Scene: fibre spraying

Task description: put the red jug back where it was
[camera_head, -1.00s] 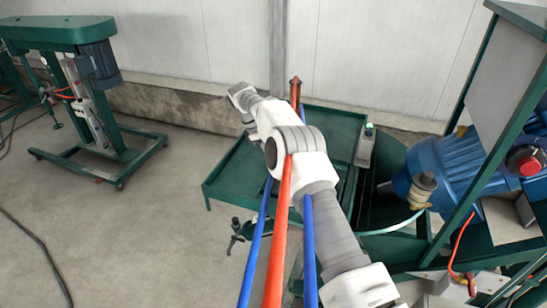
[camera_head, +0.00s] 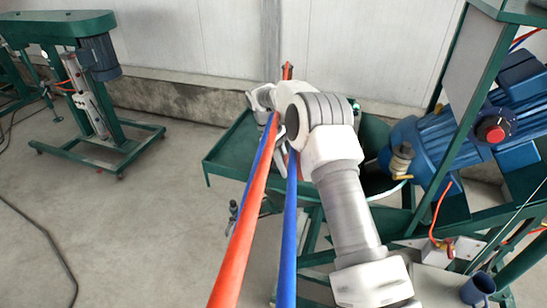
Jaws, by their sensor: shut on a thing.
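I cannot make out the red jug in this view. My white and grey arm reaches up from the lower right, and its far end is at the upper middle, behind the hoses. The fingers of my gripper do not show; arm links and hoses cover that area. A green flat table (camera_head: 222,172) stands behind and left of the arm, partly covered by it.
A red hose (camera_head: 243,235) and a blue hose (camera_head: 290,230) cross close in front. A green machine with a blue motor (camera_head: 440,145) crowds the right. A blue cup (camera_head: 478,289) is lower right. A green wheeled stand (camera_head: 100,150) is left; the floor between is bare.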

